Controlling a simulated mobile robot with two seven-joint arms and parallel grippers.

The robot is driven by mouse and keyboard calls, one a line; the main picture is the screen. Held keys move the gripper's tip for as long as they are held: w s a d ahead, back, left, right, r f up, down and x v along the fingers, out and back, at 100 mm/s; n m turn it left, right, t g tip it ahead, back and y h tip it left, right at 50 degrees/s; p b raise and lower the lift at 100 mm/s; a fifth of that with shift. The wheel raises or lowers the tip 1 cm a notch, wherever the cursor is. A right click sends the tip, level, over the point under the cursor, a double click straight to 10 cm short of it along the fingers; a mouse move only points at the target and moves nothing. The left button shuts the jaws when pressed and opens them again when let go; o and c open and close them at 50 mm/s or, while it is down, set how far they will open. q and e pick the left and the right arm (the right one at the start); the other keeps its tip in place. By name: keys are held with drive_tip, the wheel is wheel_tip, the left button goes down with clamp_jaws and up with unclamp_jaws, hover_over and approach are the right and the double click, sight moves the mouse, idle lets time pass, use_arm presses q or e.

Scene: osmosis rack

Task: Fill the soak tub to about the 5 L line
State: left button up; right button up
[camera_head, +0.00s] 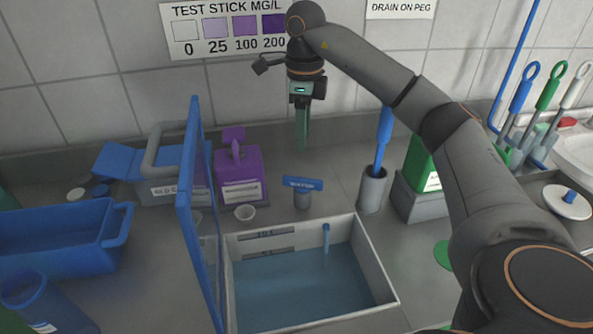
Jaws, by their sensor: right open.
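The soak tub (377,262) is a pale rectangular tub at the front middle. Blue water (300,292) covers its floor. Its back wall carries an upper dark mark (265,234) and a lower one (265,253); the water's edge lies close to the lower mark, but I cannot read the exact level. A thin blue column (326,243) stands at the tub's back; I cannot tell whether it is running water or solid. The tap with a blue labelled handle (302,184) stands behind the tub. My right gripper (302,145) is open and empty, pointing down above and behind the handle.
A tall blue-framed panel (190,200) stands at the tub's left edge. A blue bin (60,240) is at left; brushes (548,85) and a sink are at right.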

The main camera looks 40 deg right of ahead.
sight(303, 178)
wheel_tip(303, 178, down, 11)
drive_tip(key=shift+f+b, duration=0.15)
drive_tip(key=shift+b, duration=0.15)
clamp_jaws()
idle(0.4)
